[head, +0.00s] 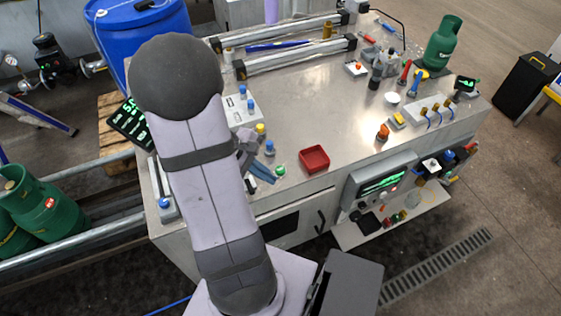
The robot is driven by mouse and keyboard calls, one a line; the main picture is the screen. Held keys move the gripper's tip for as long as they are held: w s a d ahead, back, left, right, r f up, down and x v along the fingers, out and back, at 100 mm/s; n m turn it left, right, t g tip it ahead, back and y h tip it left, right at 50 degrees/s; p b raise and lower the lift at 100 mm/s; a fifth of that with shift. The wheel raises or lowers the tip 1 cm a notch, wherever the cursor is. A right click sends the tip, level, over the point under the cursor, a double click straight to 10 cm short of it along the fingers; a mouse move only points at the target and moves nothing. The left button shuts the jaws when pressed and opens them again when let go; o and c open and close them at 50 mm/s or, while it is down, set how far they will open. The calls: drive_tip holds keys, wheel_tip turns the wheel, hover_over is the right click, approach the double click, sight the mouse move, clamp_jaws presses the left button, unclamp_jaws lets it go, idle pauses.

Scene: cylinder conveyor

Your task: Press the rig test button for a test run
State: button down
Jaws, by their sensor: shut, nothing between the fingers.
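My gripper (262,171) shows just right of my forearm, low over the near left part of the steel bench (325,115). Its fingers look shut and empty, pointing down toward the bench's near edge. A small green button (280,170) is close to the right of the fingertips; I cannot tell whether they touch. A blue-topped button (270,147) and a yellow-topped button (260,128) stand just behind. No label is readable, so I cannot tell which is the rig test button. My arm hides part of the bench's left side.
A red tray (314,158) is right of the green button. A plate with blue knobs (246,106) lies behind the gripper. A conveyor (295,60) runs along the back. Mid-bench is clear.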

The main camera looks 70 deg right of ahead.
drive_tip(key=d+r+n+h, duration=0.3)
drive_tip(key=d+r+h, duration=0.1)
drive_tip(key=d, duration=0.4)
drive_tip(key=shift+w+r+g, duration=0.3)
drive_tip(key=shift+r, duration=0.2)
drive_tip(key=shift+f, duration=0.15)
drive_tip(key=b, duration=0.6)
hover_over(277, 170)
wheel_tip(277, 170, down, 7)
drive_tip(key=shift+a+f, duration=0.1)
drive_tip(key=shift+f+b, duration=0.65)
drive_tip(key=shift+f, duration=0.05)
drive_tip(key=shift+f, duration=0.1)
idle(0.8)
drive_tip(key=shift+f+b, duration=0.35)
drive_tip(key=shift+b, duration=0.15)
